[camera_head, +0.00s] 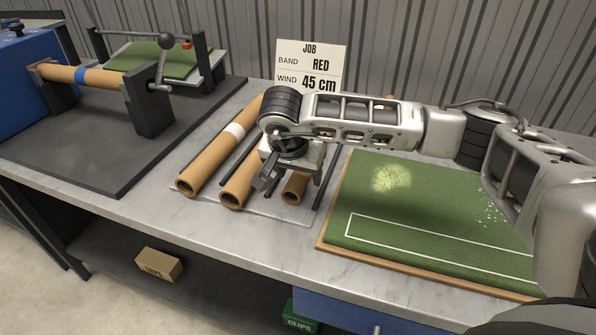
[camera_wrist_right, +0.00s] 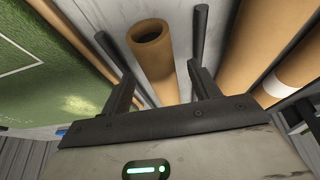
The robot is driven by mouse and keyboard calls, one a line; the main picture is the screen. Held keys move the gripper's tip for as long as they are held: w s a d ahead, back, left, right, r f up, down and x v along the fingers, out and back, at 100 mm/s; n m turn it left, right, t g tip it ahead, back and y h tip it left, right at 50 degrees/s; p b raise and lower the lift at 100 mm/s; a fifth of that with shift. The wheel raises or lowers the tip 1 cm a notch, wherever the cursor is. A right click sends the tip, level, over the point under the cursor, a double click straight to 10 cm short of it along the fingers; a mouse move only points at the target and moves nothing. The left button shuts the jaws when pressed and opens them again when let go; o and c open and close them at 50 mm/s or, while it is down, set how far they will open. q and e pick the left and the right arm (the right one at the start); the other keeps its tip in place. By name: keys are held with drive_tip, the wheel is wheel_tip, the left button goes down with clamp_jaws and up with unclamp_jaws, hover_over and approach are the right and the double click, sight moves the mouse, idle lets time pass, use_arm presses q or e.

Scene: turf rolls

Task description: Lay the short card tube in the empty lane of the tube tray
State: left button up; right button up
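The short card tube (camera_head: 292,192) lies between two dark divider rods in the right-hand lane of the tube tray (camera_head: 268,212). It also shows in the right wrist view (camera_wrist_right: 152,55), with its open end facing the front. My right gripper (camera_head: 291,178) is above it, with one finger on each side and gaps visible beside the tube. The two fingers also show in the right wrist view (camera_wrist_right: 165,85). The far part of the tube is hidden under the gripper. My left gripper is not in view.
A longer tube with a white band (camera_head: 213,155) and another tube (camera_head: 236,188) fill the lanes to the left. A green turf board (camera_head: 400,215) lies to the right. A job sign (camera_head: 310,62) stands behind, and a winder (camera_head: 150,100) stands at left.

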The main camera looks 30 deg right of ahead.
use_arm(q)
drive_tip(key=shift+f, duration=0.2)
use_arm(e)
drive_tip(key=v, duration=1.6)
drive_tip(key=shift+f, duration=0.1)
